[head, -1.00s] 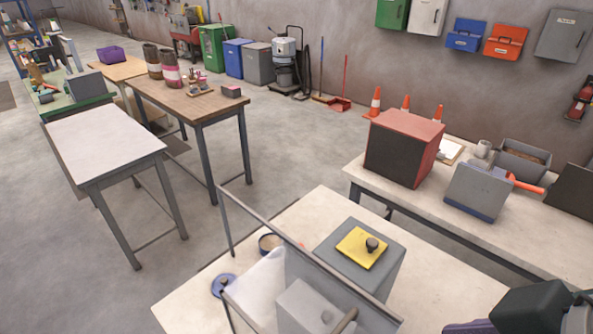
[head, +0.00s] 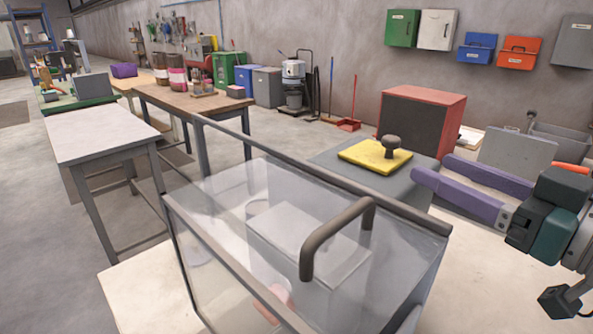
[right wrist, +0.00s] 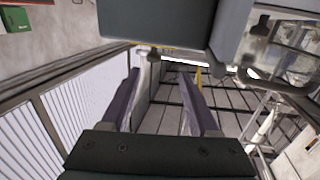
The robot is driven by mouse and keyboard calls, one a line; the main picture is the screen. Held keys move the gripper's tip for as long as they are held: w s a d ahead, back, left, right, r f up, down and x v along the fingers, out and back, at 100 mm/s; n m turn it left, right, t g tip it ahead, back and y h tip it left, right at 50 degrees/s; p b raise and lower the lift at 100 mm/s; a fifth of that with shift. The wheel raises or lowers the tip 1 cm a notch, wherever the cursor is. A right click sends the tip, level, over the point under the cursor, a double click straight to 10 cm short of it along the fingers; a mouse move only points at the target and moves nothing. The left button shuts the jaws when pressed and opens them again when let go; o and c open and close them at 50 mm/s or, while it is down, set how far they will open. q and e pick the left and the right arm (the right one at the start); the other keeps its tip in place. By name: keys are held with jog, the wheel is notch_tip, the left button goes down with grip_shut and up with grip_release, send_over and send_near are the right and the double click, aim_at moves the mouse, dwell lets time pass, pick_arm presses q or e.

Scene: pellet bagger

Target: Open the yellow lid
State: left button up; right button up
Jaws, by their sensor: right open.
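The yellow lid (head: 367,156) is a flat square plate with a dark round knob (head: 392,142). It lies flat on top of a grey box (head: 330,158) in the head view. My right gripper (head: 428,166) has two purple fingers, open and empty. It comes in from the right, its fingertips pointing left just beside the lid and knob, seemingly apart from them. In the right wrist view the open fingers (right wrist: 160,76) show nothing clearly between them. A thin yellow edge there is too small to identify. My left gripper is out of view.
A clear guard with a dark bar handle (head: 325,240) stands in front of the grey box. A red box with a dark front (head: 425,105) stands behind the lid. A grey panel (head: 515,155) is farther right. The pale tabletop right of the guard (head: 490,280) looks clear.

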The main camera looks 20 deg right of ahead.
aim_at(398, 144)
jog(key=shift+h, duration=0.3)
jog(key=w, duration=1)
jog(key=shift+a, duration=0.15)
grip_shut()
dwell(1.1)
